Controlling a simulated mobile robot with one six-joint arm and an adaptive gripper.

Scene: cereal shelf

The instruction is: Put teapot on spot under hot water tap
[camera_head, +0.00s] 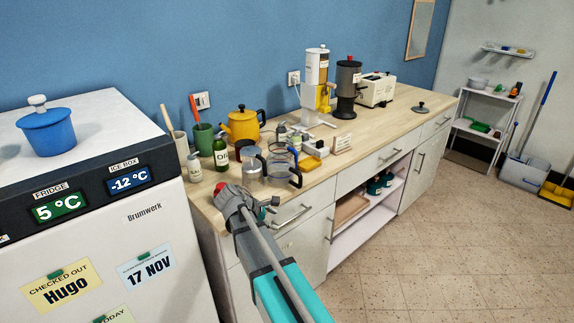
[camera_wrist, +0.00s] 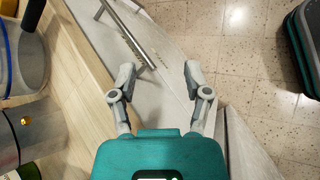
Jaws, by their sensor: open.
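A yellow teapot (camera_head: 241,127) with a dark handle stands upright at the back of the wooden counter (camera_head: 388,124), against the blue wall. Farther right stand a white-framed dispenser (camera_head: 316,72) with a yellow vessel in its lower part and a black dispenser (camera_head: 347,88) with a red top. I cannot tell which one is the hot water tap, and the spot under it is not clear. My gripper (camera_wrist: 158,80) is open and empty over the counter's front edge and drawer front. In the head view my gripper (camera_head: 268,204) is in front of the teapot, well apart from it.
Between my gripper and the teapot stand a metal pot (camera_head: 252,164), a clear jug (camera_head: 282,161) with a blue rim and a green bottle (camera_head: 220,153). A green cup (camera_head: 203,138) is left of the teapot. The fridge (camera_head: 100,190) bounds the left. Counter right of the black dispenser is partly clear.

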